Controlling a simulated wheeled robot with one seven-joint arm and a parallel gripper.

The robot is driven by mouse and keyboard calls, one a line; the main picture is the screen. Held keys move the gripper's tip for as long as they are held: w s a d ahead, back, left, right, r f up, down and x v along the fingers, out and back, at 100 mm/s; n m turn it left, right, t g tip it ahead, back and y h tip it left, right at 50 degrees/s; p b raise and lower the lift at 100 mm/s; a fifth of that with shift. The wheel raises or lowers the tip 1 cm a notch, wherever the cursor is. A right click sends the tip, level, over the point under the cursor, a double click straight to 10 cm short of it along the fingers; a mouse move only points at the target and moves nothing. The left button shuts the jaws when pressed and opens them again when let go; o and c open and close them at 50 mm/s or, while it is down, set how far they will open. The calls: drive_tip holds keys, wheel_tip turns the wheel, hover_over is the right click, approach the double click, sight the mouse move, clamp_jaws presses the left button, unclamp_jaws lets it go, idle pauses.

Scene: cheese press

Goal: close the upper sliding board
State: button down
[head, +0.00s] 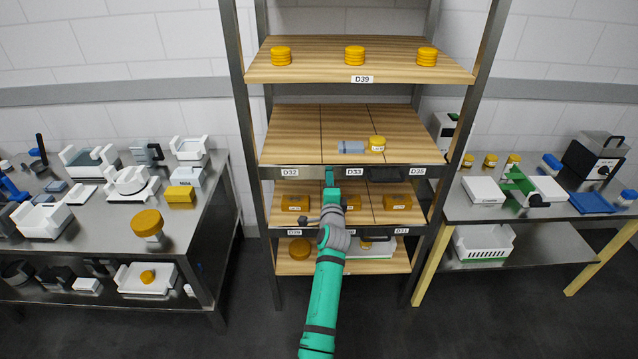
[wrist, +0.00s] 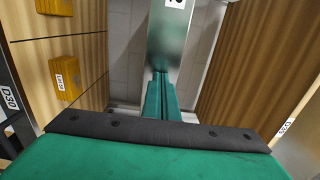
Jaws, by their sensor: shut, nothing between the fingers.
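The upper wooden board with label D39 (head: 300,72) spans the top of the rack. It bears three stacks of yellow discs, and how far it is slid out is hard to tell. In the wrist view, a wooden board (wrist: 240,65) fills the right side, with a label at its edge. My gripper (head: 330,172) is shut and empty in front of the metal rail under the middle board, between labels D32 and D33, well below the D39 board. The shut fingers also show in the wrist view (wrist: 160,90), pointing toward a metal rail (wrist: 172,40). I cannot tell whether they touch it.
The middle board (head: 290,135) holds a yellow cheese (head: 377,143) and a grey-blue block. Yellow boxes sit on the board below. Upright metal posts (head: 240,110) flank the rack. Crowded tables stand left (head: 195,235) and right (head: 465,208). Air in front of the D39 board looks free.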

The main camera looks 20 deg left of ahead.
drive_tip(key=shift+w+a+r, duration=0.15)
drive_tip(key=shift+r, duration=0.15)
drive_tip(key=shift+f, duration=0.1)
drive_tip(key=v, duration=1.1)
drive_tip(key=s+d+f+n+h, duration=0.2)
drive_tip(key=s+d+f+n, duration=0.1)
drive_tip(key=s+d+f, duration=0.8)
drive_tip(key=s+d+f+n+h, duration=0.25)
drive_tip(key=s+d+f, duration=0.35)
drive_tip(key=s+d, duration=0.55)
drive_tip(key=s+d+n+h, duration=0.2)
drive_tip(key=s+d+n, duration=0.15)
drive_tip(key=s, duration=1.45)
drive_tip(key=s+r+n+g+h, duration=0.1)
drive_tip(key=s+r+n, duration=0.3)
drive_tip(key=s, duration=0.9)
wheel_tip(320, 180, up, 2)
drive_tip(key=shift+s+r, duration=0.1)
drive_tip(key=shift+s, duration=0.25)
